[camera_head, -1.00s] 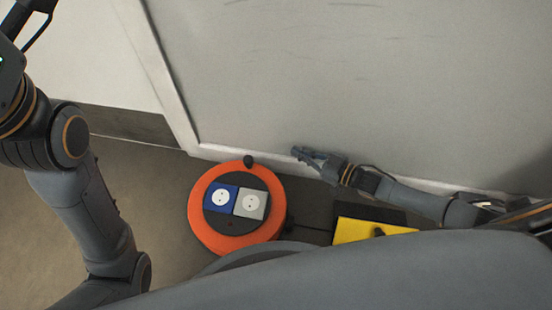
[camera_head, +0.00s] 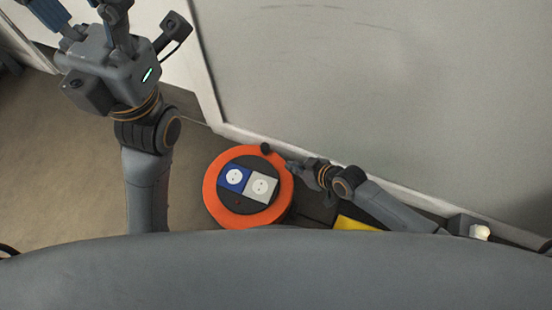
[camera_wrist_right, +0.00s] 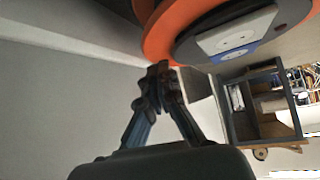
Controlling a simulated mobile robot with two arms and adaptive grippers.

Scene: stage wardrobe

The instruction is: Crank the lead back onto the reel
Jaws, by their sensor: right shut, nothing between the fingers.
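The reel (camera_head: 211,200) is a round orange drum on the floor against a pale panel. Its dark hub carries a blue socket and a grey socket. A dark crank knob (camera_head: 266,148) stands on the reel's far rim. My right gripper (camera_head: 290,165) is shut and empty, just right of the knob. In the right wrist view its fingertips (camera_wrist_right: 160,78) are together at the edge of the orange rim (camera_wrist_right: 160,40); whether they touch it I cannot tell. My left gripper (camera_head: 82,10) is raised at the upper left, fingers spread, tips partly cut off. The lead is mostly hidden.
A yellow item (camera_head: 353,224) lies right of the reel, partly hidden by my body and right arm. The pale panel (camera_head: 350,90) rises close behind the reel. Bare floor (camera_head: 60,160) is at the left. Shelving (camera_wrist_right: 265,105) shows in the right wrist view.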

